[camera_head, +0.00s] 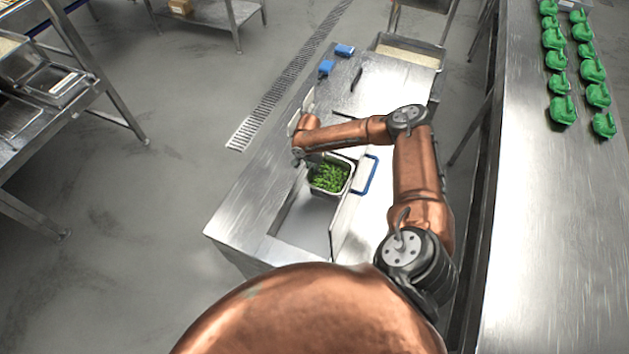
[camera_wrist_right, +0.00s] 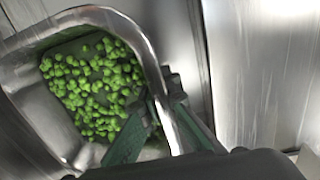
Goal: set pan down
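A steel pan (camera_head: 331,195) with chopped green vegetables (camera_head: 330,177) in it is at the recessed well (camera_head: 303,222) of the steel counter. I cannot tell whether its bottom rests on anything. My right gripper (camera_head: 303,158) is at the pan's left rim in the head view. In the right wrist view the gripper's green fingers (camera_wrist_right: 163,112) lie on either side of the pan's rim (camera_wrist_right: 150,62) and grip it. The pan looks tilted in that view, which may come from the camera's angle. My left gripper is not in view.
A blue-edged white board (camera_head: 367,175) lies right of the pan. Blue items (camera_head: 344,50) are at the counter's far end, near a tray (camera_head: 408,54) of pale contents. Several green containers (camera_head: 563,110) stand on the right table (camera_head: 540,230). A rack is at left.

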